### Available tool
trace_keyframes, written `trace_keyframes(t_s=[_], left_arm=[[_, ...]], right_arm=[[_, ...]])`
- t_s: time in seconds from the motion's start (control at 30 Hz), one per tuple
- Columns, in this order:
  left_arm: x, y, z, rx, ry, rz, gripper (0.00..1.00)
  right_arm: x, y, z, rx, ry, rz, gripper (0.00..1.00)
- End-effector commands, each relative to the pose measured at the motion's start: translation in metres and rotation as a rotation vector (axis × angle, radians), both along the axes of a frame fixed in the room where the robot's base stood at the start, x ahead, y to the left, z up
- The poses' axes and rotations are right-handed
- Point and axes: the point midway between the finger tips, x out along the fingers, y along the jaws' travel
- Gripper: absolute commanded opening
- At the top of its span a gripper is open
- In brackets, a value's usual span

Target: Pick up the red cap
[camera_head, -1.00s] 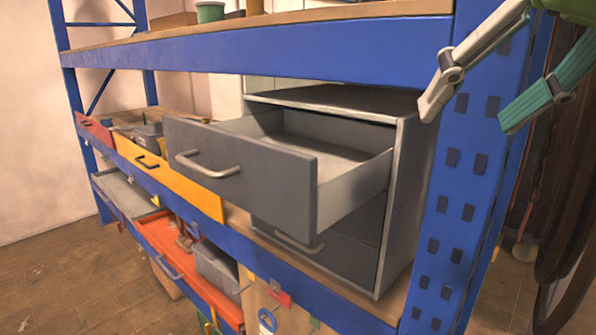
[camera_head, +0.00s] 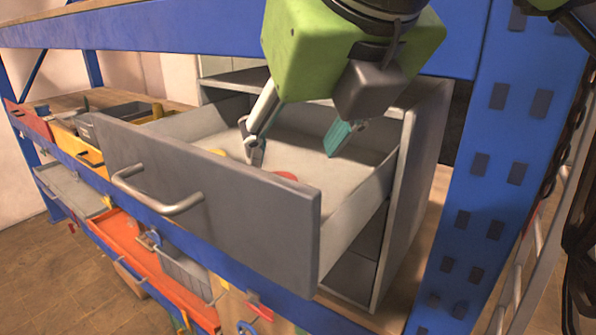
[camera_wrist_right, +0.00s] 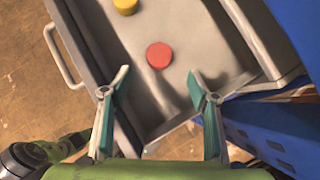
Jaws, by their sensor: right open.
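The red cap (camera_wrist_right: 159,55) lies on the floor of the open grey drawer (camera_wrist_right: 197,30). In the head view only part of the red cap (camera_head: 286,176) shows above the drawer front. My right gripper (camera_head: 293,148) is open and empty, pointing down over the drawer. In the right wrist view the cap lies ahead of and between the open fingertips (camera_wrist_right: 158,75), apart from both. My left gripper is not in view.
A yellow cap (camera_wrist_right: 125,5) lies in the drawer near the red one. The drawer front (camera_head: 215,205) with its handle, the drawer walls and the blue rack post (camera_head: 490,150) stand close around. A blue shelf beam (camera_head: 150,35) runs above.

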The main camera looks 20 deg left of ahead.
Motion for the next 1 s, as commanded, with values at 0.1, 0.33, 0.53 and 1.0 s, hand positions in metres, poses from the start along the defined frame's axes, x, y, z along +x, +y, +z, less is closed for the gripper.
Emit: trace_keyframes(t_s=[0.1, 0.33, 0.53, 1.0], left_arm=[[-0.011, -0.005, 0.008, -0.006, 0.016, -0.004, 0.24], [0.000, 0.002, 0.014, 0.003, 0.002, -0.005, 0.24], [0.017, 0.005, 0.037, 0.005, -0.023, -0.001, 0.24], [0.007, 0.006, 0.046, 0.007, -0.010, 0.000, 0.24]], right_arm=[[0.010, 0.008, -0.015, -0.002, 0.004, 0.001, 0.55], [0.019, 0.014, -0.029, -0.001, 0.001, 0.000, 0.55], [0.029, 0.024, -0.043, -0.002, 0.003, 0.001, 0.55], [0.043, 0.034, -0.069, 0.001, 0.000, 0.001, 0.55]])
